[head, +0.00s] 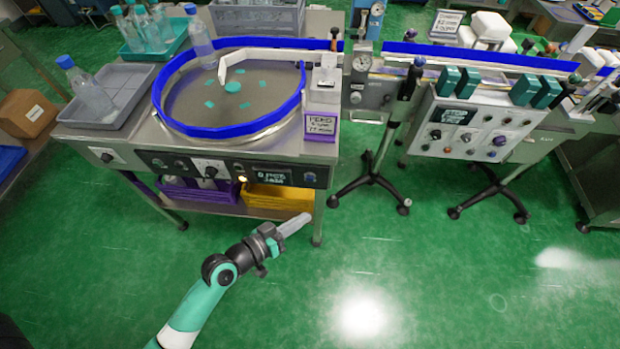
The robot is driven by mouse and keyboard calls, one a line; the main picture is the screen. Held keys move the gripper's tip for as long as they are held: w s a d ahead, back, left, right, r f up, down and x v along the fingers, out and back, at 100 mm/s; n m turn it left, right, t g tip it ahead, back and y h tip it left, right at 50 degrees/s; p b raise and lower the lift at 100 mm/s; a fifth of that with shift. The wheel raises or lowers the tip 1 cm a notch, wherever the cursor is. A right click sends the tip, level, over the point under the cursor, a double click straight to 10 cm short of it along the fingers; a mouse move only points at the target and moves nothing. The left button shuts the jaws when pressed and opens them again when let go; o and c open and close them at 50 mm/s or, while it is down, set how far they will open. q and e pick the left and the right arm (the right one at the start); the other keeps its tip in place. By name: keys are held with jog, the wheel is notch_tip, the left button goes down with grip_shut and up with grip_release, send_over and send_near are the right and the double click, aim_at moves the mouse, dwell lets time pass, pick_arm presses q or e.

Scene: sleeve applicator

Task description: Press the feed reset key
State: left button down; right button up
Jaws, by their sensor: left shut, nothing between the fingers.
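My left gripper (296,224) is shut and empty. It points up and right over the green floor, in front of and apart from the rotary table machine. That machine's front control panel (225,170) has knobs, small buttons, a lit button (242,179) and a small display (271,176). A second control panel (474,128) on a stand at the right carries a display, knobs and buttons. The key labels are too small to read, so I cannot tell which is the feed reset key. My right gripper is not in view.
The round table (232,96) with a blue rim holds teal pieces. A grey tray (104,105) with a bottle sits left. Purple (195,194) and yellow (280,199) bins are under the machine. Wheeled stand legs (370,182) stand right of it. The front floor is clear.

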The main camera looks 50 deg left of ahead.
aim_at(310, 178)
pick_arm(q)
jog(key=w+a+b, duration=0.3)
jog(key=w+a, duration=0.2)
jog(key=w, duration=0.1)
jog(key=shift+w+a, duration=0.4)
dwell(1.9)
jog(key=shift+w+a, duration=0.25)
jog(key=shift+w, duration=0.05)
jog(key=shift+w+a+b, duration=0.25)
jog(key=shift+w+b, duration=0.05)
jog(key=shift+b, duration=0.15)
dwell(0.6)
dwell(0.3)
jog(key=shift+s+d+p, duration=0.45)
jog(key=shift+s+d, duration=0.1)
jog(key=shift+s, duration=0.05)
